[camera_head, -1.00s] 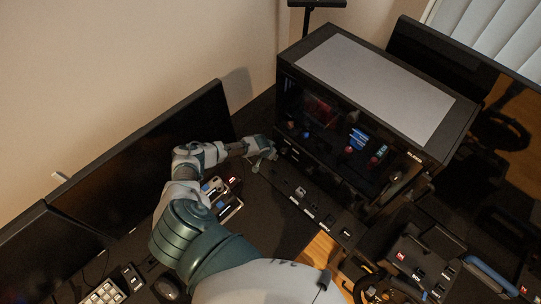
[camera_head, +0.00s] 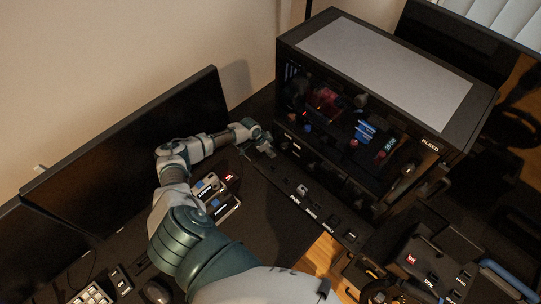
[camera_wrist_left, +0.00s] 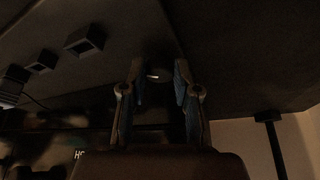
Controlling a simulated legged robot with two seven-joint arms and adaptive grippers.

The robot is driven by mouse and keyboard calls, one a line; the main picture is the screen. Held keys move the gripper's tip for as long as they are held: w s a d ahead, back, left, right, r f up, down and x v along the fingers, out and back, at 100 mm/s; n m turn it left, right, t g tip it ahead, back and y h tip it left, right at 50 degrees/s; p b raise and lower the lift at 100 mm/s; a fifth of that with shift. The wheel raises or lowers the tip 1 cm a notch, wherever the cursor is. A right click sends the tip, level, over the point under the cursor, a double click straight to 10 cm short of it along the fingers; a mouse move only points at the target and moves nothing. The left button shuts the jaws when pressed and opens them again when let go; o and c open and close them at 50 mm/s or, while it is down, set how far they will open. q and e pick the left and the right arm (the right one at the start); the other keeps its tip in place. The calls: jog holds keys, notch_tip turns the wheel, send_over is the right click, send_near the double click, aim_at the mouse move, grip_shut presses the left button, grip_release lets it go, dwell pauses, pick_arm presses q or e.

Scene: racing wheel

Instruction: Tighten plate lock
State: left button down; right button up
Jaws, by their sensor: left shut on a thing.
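My left gripper (camera_head: 260,142) is at the far end of a long dark panel, near the lower left corner of the computer case. In the left wrist view my left gripper (camera_wrist_left: 157,82) has a finger on each side of a small dark round knob (camera_wrist_left: 158,75) with a bright glint, and is shut on it. The knob looks like the plate lock, but the dim light hides its details. In the head view the gripper covers it. My right gripper is not in view.
The black computer case (camera_head: 400,77) with a grey top stands right beside the gripper. A large monitor (camera_head: 130,150) stands to the left. The dark panel (camera_head: 325,212) carries several labelled controls. Small boxes (camera_head: 215,192) lie beside my left forearm.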

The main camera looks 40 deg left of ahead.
pick_arm(q)
jog(key=m+b, duration=0.1)
jog(key=f+m+g+h+b, duration=0.1)
jog(key=m+b, duration=0.1)
jog(key=shift+s+a, duration=0.1)
jog(key=shift+m+b, duration=0.4)
jog(key=shift+b, duration=0.15)
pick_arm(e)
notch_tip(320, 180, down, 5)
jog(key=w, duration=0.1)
pick_arm(q)
jog(key=m+b, duration=0.1)
jog(key=m+g+b, duration=0.1)
jog(key=m+h+b, duration=0.1)
jog(key=m, duration=0.1)
jog(key=shift+w+a+r+b, duration=0.1)
jog(key=shift+w+r+b, duration=0.05)
jog(key=shift+w+b, duration=0.15)
jog(key=shift+r+m+g, duration=0.1)
jog(key=shift+m+g, duration=0.3)
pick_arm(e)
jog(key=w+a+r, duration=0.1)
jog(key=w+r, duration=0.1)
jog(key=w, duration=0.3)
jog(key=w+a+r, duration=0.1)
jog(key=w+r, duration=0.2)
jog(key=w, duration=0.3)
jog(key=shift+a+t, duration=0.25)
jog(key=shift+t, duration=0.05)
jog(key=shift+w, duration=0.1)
